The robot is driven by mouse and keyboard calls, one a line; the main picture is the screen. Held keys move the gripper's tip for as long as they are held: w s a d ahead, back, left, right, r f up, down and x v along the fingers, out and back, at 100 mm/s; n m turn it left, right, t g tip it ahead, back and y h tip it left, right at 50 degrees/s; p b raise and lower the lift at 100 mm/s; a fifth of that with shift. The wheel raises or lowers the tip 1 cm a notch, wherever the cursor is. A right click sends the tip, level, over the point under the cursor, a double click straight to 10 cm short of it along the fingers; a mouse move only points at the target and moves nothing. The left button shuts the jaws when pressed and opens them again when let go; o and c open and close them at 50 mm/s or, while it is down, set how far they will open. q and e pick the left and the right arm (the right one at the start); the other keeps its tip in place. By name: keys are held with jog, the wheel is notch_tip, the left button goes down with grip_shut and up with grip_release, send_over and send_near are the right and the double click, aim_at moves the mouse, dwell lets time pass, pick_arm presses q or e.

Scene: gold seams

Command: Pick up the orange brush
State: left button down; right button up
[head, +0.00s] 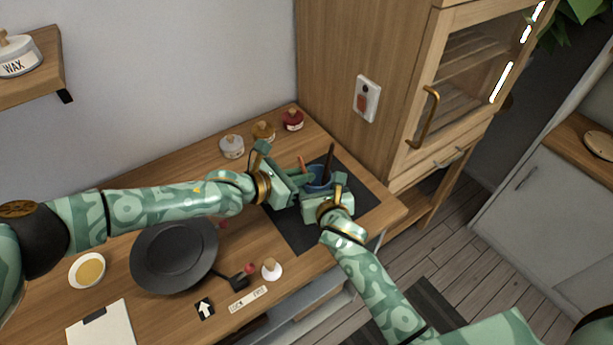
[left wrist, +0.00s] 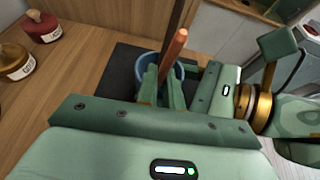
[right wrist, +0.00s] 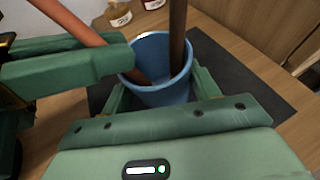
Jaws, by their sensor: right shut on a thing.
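The orange brush (head: 302,163) stands tilted in a blue cup (head: 317,178), only its handle showing; its lower end is hidden in the cup. My left gripper (left wrist: 162,88) is at the handle (left wrist: 175,52), its fingers close together beside or around it. Whether they grip it I cannot tell. My right gripper (right wrist: 160,98) is shut on the blue cup (right wrist: 160,92), one finger on each side. The left gripper's fingers also show in the right wrist view, in front of the orange handle (right wrist: 65,18).
A dark brown handle (head: 329,158) stands in the same cup. The cup is over a dark mat (head: 292,232). Several jars, one of them red (head: 292,120), stand behind. A dark pan (head: 172,256) lies left. A wooden cabinet (head: 350,60) rises at the right.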

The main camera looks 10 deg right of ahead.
pick_arm(q)
notch_tip(320, 180, up, 10)
pick_arm(e)
jog(key=o, duration=1.2)
